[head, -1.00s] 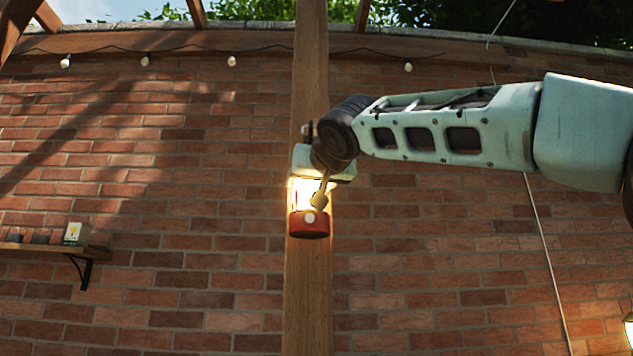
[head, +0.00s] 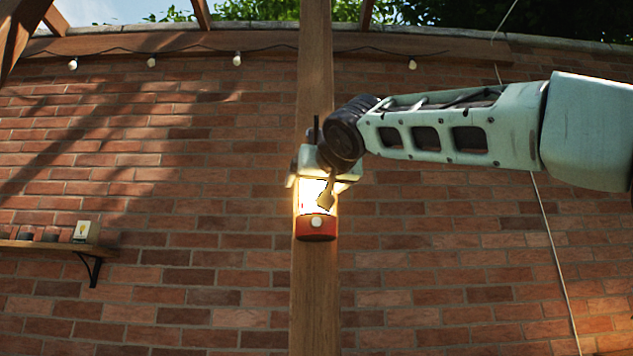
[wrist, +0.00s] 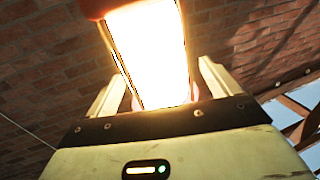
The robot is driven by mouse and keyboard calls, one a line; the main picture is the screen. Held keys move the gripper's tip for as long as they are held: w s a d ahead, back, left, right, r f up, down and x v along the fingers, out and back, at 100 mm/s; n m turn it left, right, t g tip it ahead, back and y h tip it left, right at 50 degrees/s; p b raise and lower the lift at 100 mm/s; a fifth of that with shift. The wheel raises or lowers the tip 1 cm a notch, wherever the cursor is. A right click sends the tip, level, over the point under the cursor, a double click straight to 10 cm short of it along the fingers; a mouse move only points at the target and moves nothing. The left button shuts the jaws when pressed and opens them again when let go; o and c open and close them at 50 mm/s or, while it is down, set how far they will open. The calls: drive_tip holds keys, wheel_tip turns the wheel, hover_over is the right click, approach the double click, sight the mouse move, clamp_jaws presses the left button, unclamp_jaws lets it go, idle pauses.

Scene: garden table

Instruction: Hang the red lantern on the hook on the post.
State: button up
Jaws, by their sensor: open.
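The red lantern (head: 316,229) is upright in front of the wooden post (head: 315,300), glowing brightly, with its red base lowest. My gripper (head: 322,183) is at the lantern's upper part, its fingers spread on either side. In the wrist view the glowing lantern (wrist: 150,50) stands between the two pale open fingers of my gripper (wrist: 160,85). A gap shows beside the right finger; contact on the left side is unclear. The lantern's top and handle are hidden by my gripper. I cannot make out the hook, so I cannot tell how the lantern is held up.
A brick wall (head: 450,260) stands behind the post. A small shelf (head: 50,245) with a box (head: 85,231) and several dark pots is at the left. A string of bulbs (head: 237,60) runs along the top. The space below and left of the lantern is clear.

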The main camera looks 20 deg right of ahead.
drive_tip(key=s+a+b, duration=0.1)
drive_tip(key=s+b, duration=0.5)
drive_tip(key=s, duration=1.1)
drive_tip(key=shift+s, duration=0.2)
drive_tip(key=w+a+f+n+g+y, duration=0.1)
drive_tip(key=w+a+f+n+g, duration=0.2)
drive_tip(key=f, duration=0.8)
drive_tip(key=a+f+n+g+y, duration=0.1)
drive_tip(key=a+f+g, duration=0.25)
drive_tip(key=f, duration=0.85)
drive_tip(key=w+a+f+n+g+y, duration=0.15)
drive_tip(key=a+f, duration=0.35)
drive_tip(key=f, duration=0.6)
drive_tip(key=s+f+n+g, duration=0.1)
drive_tip(key=s+f+g, duration=0.15)
drive_tip(key=f, duration=0.65)
drive_tip(key=s+f+n+g, duration=0.1)
drive_tip(key=s+f+g, duration=0.15)
drive_tip(key=f, duration=0.55)
drive_tip(key=s+d+f+g+h, duration=0.1)
drive_tip(key=s+d+f+g, duration=0.1)
drive_tip(key=s+f, duration=0.5)
drive_tip(key=s+d+f+g+h, duration=0.1)
drive_tip(key=s+d+f+g, duration=0.2)
drive_tip(key=s+f, duration=0.5)
drive_tip(key=shift+s+d+f+n, duration=0.15)
drive_tip(key=shift+d+f+n, duration=0.4)
drive_tip(key=shift+f, duration=0.3)
